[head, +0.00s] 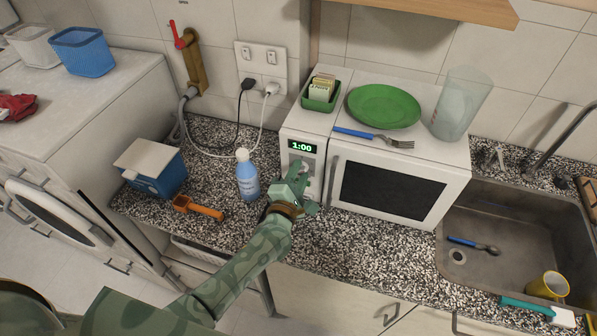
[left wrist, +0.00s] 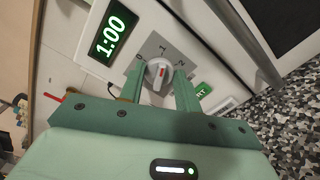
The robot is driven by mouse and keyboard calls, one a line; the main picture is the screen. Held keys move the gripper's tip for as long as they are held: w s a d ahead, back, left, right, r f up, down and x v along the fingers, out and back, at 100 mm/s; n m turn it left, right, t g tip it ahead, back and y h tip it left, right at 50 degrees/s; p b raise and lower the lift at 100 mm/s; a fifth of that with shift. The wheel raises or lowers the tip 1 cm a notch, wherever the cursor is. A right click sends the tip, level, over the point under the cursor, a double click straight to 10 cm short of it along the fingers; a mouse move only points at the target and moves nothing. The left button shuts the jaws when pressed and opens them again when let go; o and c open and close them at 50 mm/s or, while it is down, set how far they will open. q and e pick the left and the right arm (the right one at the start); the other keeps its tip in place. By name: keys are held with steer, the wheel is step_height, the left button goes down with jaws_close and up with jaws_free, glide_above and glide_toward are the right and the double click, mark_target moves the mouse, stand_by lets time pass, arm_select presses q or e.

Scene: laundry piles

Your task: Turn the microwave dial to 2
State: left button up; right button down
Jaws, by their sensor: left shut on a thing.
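The white microwave (head: 400,165) stands on the speckled counter, its display reading 1:00. Its dial (left wrist: 159,73) is a round grey-white knob with a red mark, on a grey plate labelled 0, 1 and 2. I cannot tell exactly which number the mark points at. My left gripper (head: 304,181) is at the control panel, and in the left wrist view its green fingers (left wrist: 160,90) are on either side of the dial, shut on it. Part of a green start button (left wrist: 202,91) shows beside one finger. My right gripper is not in view.
A blue bottle (head: 247,176) stands close to the left of my gripper. A green plate (head: 384,104), fork (head: 375,138), green sponge holder (head: 321,97) and clear tumbler (head: 462,105) are on top of the microwave. The sink (head: 515,240) is to the right.

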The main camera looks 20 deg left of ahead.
arm_select(q)
steer(key=m+p, duration=0.1)
steer(key=m, duration=0.4)
steer(key=m+p, duration=0.1)
steer(key=m, duration=0.4)
steer(key=shift+f+m, duration=0.2)
steer(key=shift+m, duration=0.1)
stand_by(0.4)
steer(key=o, duration=0.9)
steer(key=shift+o, duration=0.2)
steer(key=shift+s, duration=0.1)
steer(key=s, duration=1.6)
steer(key=shift+a+p, duration=0.25)
steer(key=shift+p, duration=0.2)
